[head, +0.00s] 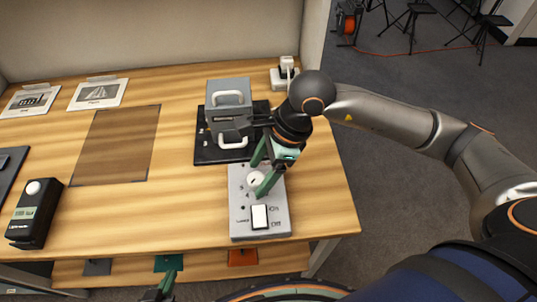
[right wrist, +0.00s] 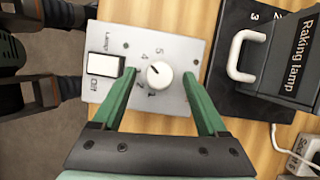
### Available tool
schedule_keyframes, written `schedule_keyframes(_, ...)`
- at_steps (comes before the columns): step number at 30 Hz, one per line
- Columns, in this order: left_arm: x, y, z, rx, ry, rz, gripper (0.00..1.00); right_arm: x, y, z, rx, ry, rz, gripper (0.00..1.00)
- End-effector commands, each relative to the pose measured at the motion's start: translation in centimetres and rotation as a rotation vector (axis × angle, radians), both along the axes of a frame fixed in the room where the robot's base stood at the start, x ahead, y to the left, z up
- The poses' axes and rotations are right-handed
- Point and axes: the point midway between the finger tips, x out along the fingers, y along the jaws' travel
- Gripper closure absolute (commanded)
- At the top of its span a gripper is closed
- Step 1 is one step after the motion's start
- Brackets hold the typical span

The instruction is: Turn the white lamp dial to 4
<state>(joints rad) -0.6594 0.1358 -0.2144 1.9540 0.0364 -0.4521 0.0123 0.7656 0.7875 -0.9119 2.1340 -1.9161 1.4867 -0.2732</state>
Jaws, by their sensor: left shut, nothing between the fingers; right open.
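The white lamp dial (head: 255,178) is a round knob on a grey control panel (head: 241,222). In the right wrist view the dial (right wrist: 160,74) carries a short dark mark pointing to the upper left, roughly toward the 4; its exact setting is hard to read. Numbers 1, 2, 4 and 5 show around it; the 3 is hidden by a finger. My right gripper (right wrist: 160,72) is open, one green finger on each side of the dial, with a gap on the right side at least. My left gripper (head: 166,286) is shut and empty at the bottom edge, below the table front.
A white Lamp on/off rocker switch (head: 260,217) sits on the panel near the dial. The grey raking lamp (head: 229,92) with white handles stands behind on a black base. A black device (head: 36,213) is at left. The table middle is clear.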

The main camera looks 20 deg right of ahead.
Motion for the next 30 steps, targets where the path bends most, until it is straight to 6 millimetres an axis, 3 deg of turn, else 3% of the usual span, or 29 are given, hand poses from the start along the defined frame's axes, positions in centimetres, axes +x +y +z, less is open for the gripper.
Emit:
schedule_keyframes(15, 0.0, 0.1, 0.2, 0.001, -0.001, 0.002, 1.0, -0.7, -3.8, 9.4, 0.0, -0.005, -0.001, 0.24)
schedule_keyframes(21, 0.0, 0.1, 0.1, 0.001, -0.001, 0.002, 1.0, -0.9, -4.3, 10.8, 0.001, -0.001, 0.001, 0.24)
schedule_keyframes(30, 0.0, 0.2, 0.1, 0.002, -0.002, 0.002, 1.0, -0.9, -4.4, 10.8, 0.0, -0.001, 0.0, 0.24)
